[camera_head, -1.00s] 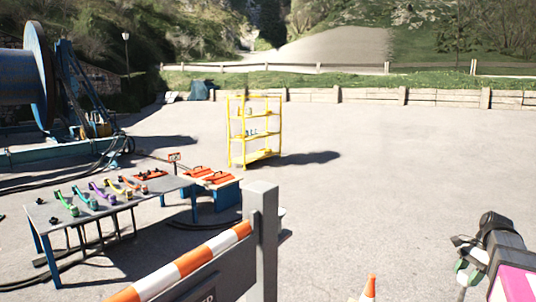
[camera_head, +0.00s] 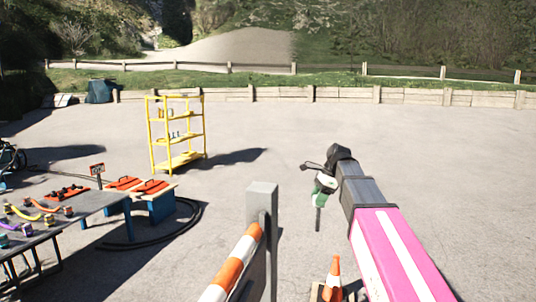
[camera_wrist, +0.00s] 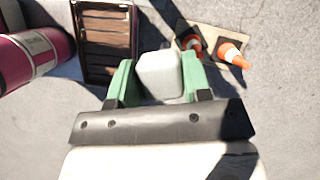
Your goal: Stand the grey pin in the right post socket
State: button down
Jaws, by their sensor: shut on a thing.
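My gripper (camera_head: 324,187) hangs at the end of my arm, right of the grey post, well above the ground. In the wrist view its green fingers (camera_wrist: 160,82) are shut on the grey pin (camera_wrist: 159,72), whose pale squarish end shows between them. In the head view the pin (camera_head: 317,221) points down below the fingers. The grey square post (camera_head: 262,228) stands upright at the end of a barrier with an orange and white striped board (camera_head: 238,262). The pin is apart from this post. I cannot make out the right post socket in either view.
An orange and white cone (camera_head: 334,276) stands near the barrier. The wrist view shows cones (camera_wrist: 230,53) on a tan board and a dark slatted panel (camera_wrist: 105,45). A yellow shelf (camera_head: 178,133) and a tool table (camera_head: 60,225) stand left. Open paving lies behind.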

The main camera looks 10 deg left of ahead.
jog(key=s+a+r+m+t, duration=0.1)
jog(key=s+a+r+m, duration=0.1)
jog(key=a+r, duration=0.65)
jog(key=s+a+r+m+t, duration=0.1)
jog(key=s+a+r+m, duration=0.1)
jog(key=a+r, duration=0.65)
notch_tip(320, 180, down, 13)
jog(key=shift+a+r, duration=0.15)
jog(key=shift+a, duration=0.2)
dwell(0.4)
jog(key=shift+c, duration=2.4)
grip_release()
jog(key=v, duration=1)
jog(key=shift+w+d+r, duration=0.2)
jog(key=shift+d+r, duration=0.05)
jog(key=shift+r, duration=0.15)
